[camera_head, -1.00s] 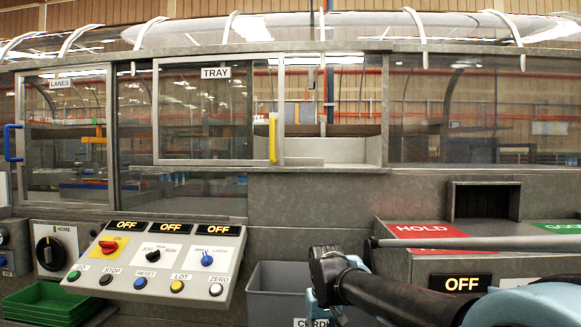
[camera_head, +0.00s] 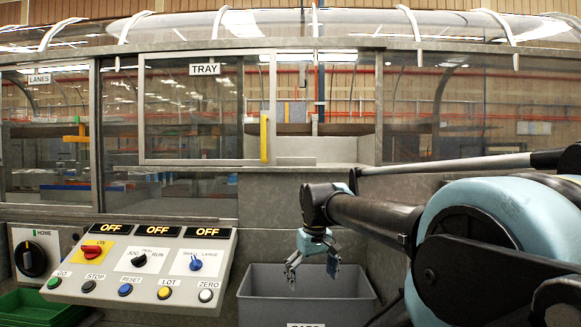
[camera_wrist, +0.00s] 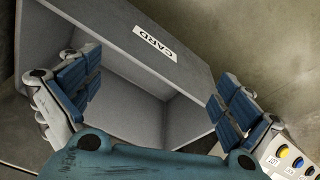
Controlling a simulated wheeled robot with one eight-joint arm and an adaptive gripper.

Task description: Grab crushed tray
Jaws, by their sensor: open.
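No crushed tray can be made out in either view. My gripper (camera_head: 314,266) is open and hangs with its fingers pointing down over the grey bin labelled CARD (camera_head: 345,311). In the wrist view my gripper's two blue-padded fingers (camera_wrist: 160,100) are wide apart with nothing between them. The bin (camera_wrist: 185,125) lies beyond the fingers there, and the part of its inside that shows looks empty. The TRAY window (camera_head: 192,110) is a sliding pane with a yellow handle (camera_head: 264,138). An opening shows to the right of the handle.
A control panel (camera_head: 140,262) with several buttons and three OFF displays stands left of the bin. A green crate (camera_head: 42,308) is at the lower left. A LANES window (camera_head: 48,140) is at the far left. My arm blocks the right side.

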